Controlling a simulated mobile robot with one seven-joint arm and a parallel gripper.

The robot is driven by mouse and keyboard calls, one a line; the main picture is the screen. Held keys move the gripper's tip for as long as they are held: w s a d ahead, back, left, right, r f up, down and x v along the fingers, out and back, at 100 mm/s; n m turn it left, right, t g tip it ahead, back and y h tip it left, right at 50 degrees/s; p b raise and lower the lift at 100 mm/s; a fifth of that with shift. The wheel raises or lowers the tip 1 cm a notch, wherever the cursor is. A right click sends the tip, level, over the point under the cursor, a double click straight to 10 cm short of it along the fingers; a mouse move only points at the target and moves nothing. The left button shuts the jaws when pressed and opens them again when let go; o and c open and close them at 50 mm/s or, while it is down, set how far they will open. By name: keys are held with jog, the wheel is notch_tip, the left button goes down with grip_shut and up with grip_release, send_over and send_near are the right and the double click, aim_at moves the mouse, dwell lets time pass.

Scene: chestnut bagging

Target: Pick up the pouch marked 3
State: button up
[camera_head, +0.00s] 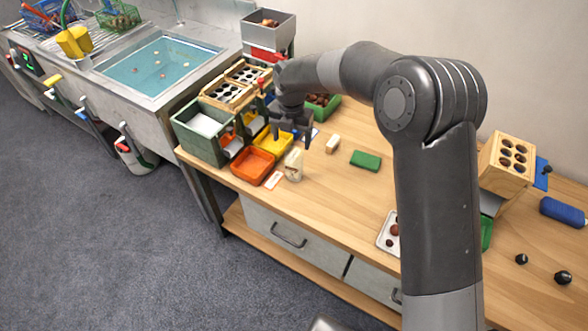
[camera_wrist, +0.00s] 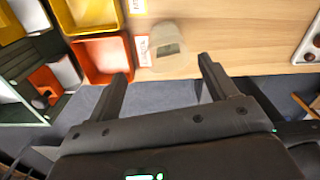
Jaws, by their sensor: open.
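A cream pouch (camera_head: 293,166) stands on the wooden table near its front edge, beside the orange tray. I cannot read a number on it. In the wrist view the pouch (camera_wrist: 164,38) lies beyond the gap between my fingers, with a grey patch on its top. My gripper (camera_head: 291,141) is open and empty, above the table close to the pouch. In the wrist view my gripper (camera_wrist: 163,70) has its two fingers spread on either side of the pouch's line, apart from it. A small card (camera_wrist: 143,51) lies beside the pouch; its print is too small to read.
An orange tray (camera_head: 253,166) and a yellow tray (camera_head: 273,141) sit left of the pouch, near a green-edged bin (camera_head: 203,130).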

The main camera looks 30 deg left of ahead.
aim_at(294, 158)
notch_tip(294, 158, down, 3)
jog(key=shift+f, duration=0.2)
jog(key=shift+s+d+f, duration=0.1)
jog(key=shift+d+f, duration=0.15)
jog(key=shift+f, duration=1.1)
jog(key=shift+d+f, duration=0.2)
jog(key=shift+f, duration=1.1)
jog(key=shift+c, duration=0.4)
jog(key=c, duration=1.2)
